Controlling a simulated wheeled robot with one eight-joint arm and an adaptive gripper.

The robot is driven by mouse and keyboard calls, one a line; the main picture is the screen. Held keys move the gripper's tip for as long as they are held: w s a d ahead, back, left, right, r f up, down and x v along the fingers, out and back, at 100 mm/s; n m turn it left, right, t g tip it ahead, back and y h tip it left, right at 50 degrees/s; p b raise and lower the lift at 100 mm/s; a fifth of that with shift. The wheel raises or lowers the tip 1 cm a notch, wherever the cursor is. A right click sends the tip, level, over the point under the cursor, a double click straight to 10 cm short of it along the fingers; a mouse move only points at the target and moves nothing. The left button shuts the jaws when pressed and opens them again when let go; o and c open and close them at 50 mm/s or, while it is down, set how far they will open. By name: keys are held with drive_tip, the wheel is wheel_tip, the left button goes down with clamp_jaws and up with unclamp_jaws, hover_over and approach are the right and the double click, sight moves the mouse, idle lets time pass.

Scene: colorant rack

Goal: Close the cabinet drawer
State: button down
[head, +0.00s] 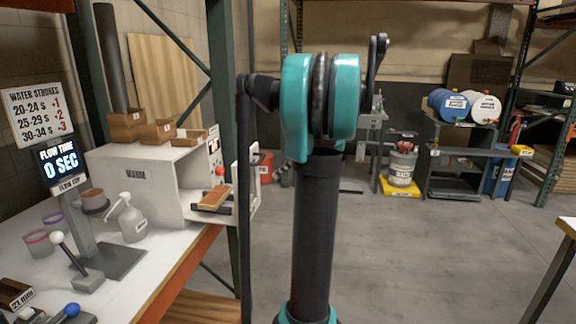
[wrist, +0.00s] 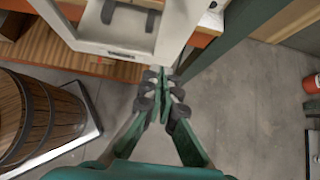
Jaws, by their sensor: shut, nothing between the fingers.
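The white cabinet (head: 135,160) stands on the workbench at the left in the head view. A white panel (head: 254,178) stands out at its right end, partly hidden behind my arm. In the wrist view a white tray-like part (wrist: 122,40), which looks like the drawer, juts past the wooden bench edge with grey shapes inside. I cannot tell how far it is open. My gripper (wrist: 162,77) is shut and empty, with its fingertips close to the front right corner of that white part. Contact cannot be told. The gripper is not visible in the head view.
In the wrist view a wooden barrel (wrist: 38,112) stands on a metal-edged platform at left, and a green post (wrist: 212,42) rises at right. A flow cup stand (head: 85,240) and a pump bottle (head: 131,222) are on the bench.

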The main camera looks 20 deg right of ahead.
sight(257, 181)
drive_tip(key=shift+w+a+f, duration=0.2)
drive_tip(key=shift+w+a, duration=0.3)
drive_tip(key=shift+a, duration=0.2)
drive_tip(key=shift+w+a+f, duration=0.25)
drive_tip(key=shift+w+a, duration=0.3)
drive_tip(key=shift+a, duration=0.15)
drive_tip(key=shift+w+a+f, duration=0.2)
drive_tip(key=shift+w+a, duration=0.3)
drive_tip(key=shift+a, duration=0.2)
drive_tip(key=shift+a, duration=0.1)
drive_tip(key=w+a, duration=1.1)
drive_tip(key=a, duration=0.4)
drive_tip(key=shift+w+a, duration=0.15)
drive_tip(key=shift+a, duration=0.1)
drive_tip(key=shift+r, duration=0.1)
